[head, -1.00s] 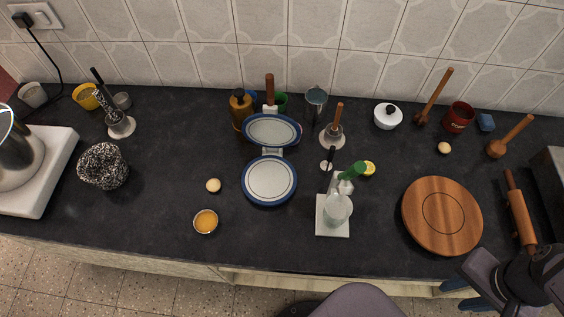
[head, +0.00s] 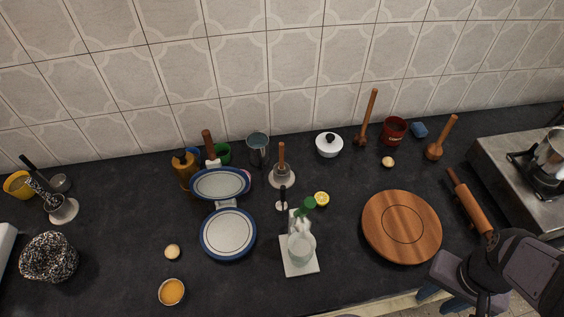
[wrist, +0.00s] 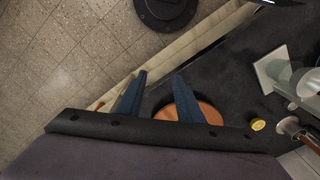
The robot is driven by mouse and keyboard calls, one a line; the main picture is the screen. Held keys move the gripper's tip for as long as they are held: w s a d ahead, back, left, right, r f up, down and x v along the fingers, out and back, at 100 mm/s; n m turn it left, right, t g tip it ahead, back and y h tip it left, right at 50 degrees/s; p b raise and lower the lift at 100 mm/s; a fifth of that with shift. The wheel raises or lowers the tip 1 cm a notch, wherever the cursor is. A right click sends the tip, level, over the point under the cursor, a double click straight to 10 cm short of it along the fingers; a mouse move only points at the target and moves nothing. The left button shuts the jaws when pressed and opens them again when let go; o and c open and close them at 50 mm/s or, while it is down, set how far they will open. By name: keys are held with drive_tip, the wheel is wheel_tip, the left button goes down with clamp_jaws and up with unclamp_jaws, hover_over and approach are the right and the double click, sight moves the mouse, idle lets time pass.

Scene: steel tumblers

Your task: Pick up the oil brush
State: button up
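I cannot tell for certain which object is the oil brush. One upright wooden-handled tool (head: 282,154) stands at the back middle, its lower end in a pale round holder. Another wooden-handled tool (head: 208,142), with a white part below the handle, stands behind the blue-rimmed plates; its lower end is hidden. My gripper (head: 451,297) is at the counter's front edge, below the round wooden board, well away from both tools. In the wrist view my gripper (wrist: 160,84) shows two blue fingers spread apart with nothing between them.
The round wooden board (head: 378,240) and a rolling pin (head: 471,203) lie near my arm. A green-topped bottle and glass (head: 301,250) stand on a white square. Blue-rimmed plates (head: 228,257) are left of them. A stove (head: 497,158) is far right.

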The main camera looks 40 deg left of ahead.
sight(283, 145)
drive_tip(key=shift+w, duration=0.1)
drive_tip(key=w+a+r+n, duration=0.35)
drive_tip(key=w+a, duration=0.55)
drive_tip(key=w, duration=0.3)
drive_tip(key=w+a+r+n+p, duration=0.15)
drive_tip(key=w+a, duration=0.25)
drive_tip(key=a, duration=0.5)
drive_tip(key=w+a+n, duration=0.2)
drive_tip(key=w+a, duration=0.2)
drive_tip(key=a, duration=0.5)
drive_tip(key=s+a+n, duration=0.1)
drive_tip(key=a, duration=0.6)
drive_tip(key=s+a+f+n, duration=0.1)
drive_tip(key=s+a, duration=0.1)
drive_tip(key=a, duration=0.5)
drive_tip(key=s+a+f+n+y, duration=0.1)
drive_tip(key=a+n, duration=0.1)
drive_tip(key=a, duration=0.5)
drive_tip(key=shift+s+a+t+p, duration=0.25)
drive_tip(key=shift+s+t+p, duration=0.05)
drive_tip(key=shift+s+t, duration=0.1)
drive_tip(key=shift+w+a+f+p, duration=0.15)
drive_tip(key=shift+f+p, duration=0.2)
drive_tip(key=shift+f, duration=0.7)
drive_tip(key=shift+f, duration=0.15)
